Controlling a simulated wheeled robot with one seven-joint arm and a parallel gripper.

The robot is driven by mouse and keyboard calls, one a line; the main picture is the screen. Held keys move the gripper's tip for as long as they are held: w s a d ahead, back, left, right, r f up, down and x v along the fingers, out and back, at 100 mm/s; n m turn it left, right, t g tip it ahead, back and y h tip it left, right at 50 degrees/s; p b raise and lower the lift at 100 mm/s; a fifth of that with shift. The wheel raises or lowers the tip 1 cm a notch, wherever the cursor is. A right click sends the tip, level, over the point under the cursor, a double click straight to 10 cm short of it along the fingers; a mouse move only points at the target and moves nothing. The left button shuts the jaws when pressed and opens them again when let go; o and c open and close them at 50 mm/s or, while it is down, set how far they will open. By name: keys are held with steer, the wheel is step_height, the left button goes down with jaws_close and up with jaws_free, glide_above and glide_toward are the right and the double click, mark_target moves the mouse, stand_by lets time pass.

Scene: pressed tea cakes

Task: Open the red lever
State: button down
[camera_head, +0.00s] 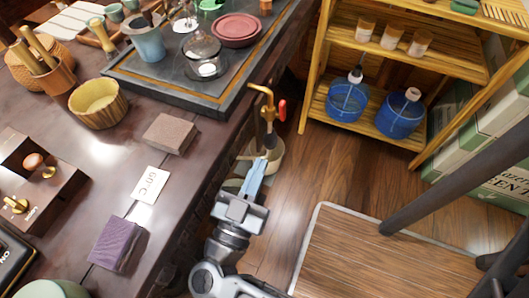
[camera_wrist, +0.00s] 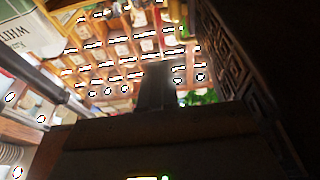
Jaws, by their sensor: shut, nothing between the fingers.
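The red lever (camera_head: 282,109) is on the right side of a brass tap (camera_head: 268,112) in the head view. The tap stands just off the right edge of the dark table. My gripper (camera_head: 263,161) is shut and empty. In the picture its tip is just below the tap, short of the lever; I cannot tell the gap in depth. The wrist view shows the dark fingers (camera_wrist: 155,90) together in the middle, with neither tap nor lever visible.
A pale vessel (camera_head: 275,153) sits by the tap's base, partly hidden by my gripper. A black tea tray (camera_head: 150,93) lies on the table to the left. A wooden shelf (camera_head: 345,129) with blue bottles stands at the right. Wooden floor lies between.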

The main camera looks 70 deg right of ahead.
steer(key=v, duration=0.3)
steer(key=shift+a, duration=0.1)
stand_by(0.5)
